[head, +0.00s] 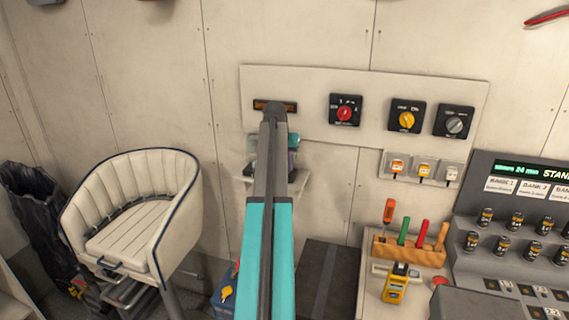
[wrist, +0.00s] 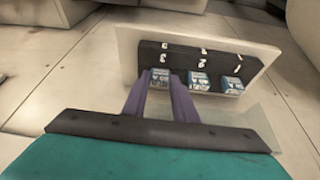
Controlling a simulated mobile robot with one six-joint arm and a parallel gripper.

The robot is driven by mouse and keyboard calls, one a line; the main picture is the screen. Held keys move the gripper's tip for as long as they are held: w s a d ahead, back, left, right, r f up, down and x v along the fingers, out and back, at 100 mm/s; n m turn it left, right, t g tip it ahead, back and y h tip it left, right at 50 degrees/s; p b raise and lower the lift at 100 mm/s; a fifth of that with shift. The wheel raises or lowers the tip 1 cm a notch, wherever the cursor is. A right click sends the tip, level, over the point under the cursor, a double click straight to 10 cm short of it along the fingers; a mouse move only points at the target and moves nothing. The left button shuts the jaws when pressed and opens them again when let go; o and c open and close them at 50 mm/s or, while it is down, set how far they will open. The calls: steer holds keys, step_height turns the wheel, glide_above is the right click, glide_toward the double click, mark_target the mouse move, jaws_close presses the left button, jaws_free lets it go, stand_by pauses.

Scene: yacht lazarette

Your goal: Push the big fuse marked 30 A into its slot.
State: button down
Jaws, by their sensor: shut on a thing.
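In the wrist view, a blue fuse (wrist: 159,76) sits between my gripper's two fingertips (wrist: 161,84), at the left end of a black fuse block (wrist: 180,58). My gripper is shut on this fuse. Its print is too small to read, so I cannot tell whether it is the 30 A one or how deep it sits. Two similar blue fuses, a middle one (wrist: 199,82) and a right one (wrist: 231,86), stand along the same block, which has white numbers. In the head view my arm hides the gripper and most of the block.
The block is on a pale plate (wrist: 262,50), seen in the head view as a small wall ledge (head: 301,181). A switch panel (head: 375,105) is above. A white chair (head: 135,205) stands left; a tool rack (head: 408,249) and console (head: 505,225) stand right.

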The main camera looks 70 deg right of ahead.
steer(key=shift+f, duration=0.15)
steer(key=c, duration=1.7)
jaws_free()
steer(key=shift+b+v, duration=1.65)
steer(key=shift+v, duration=4.55)
steer(key=shift+d, duration=0.15)
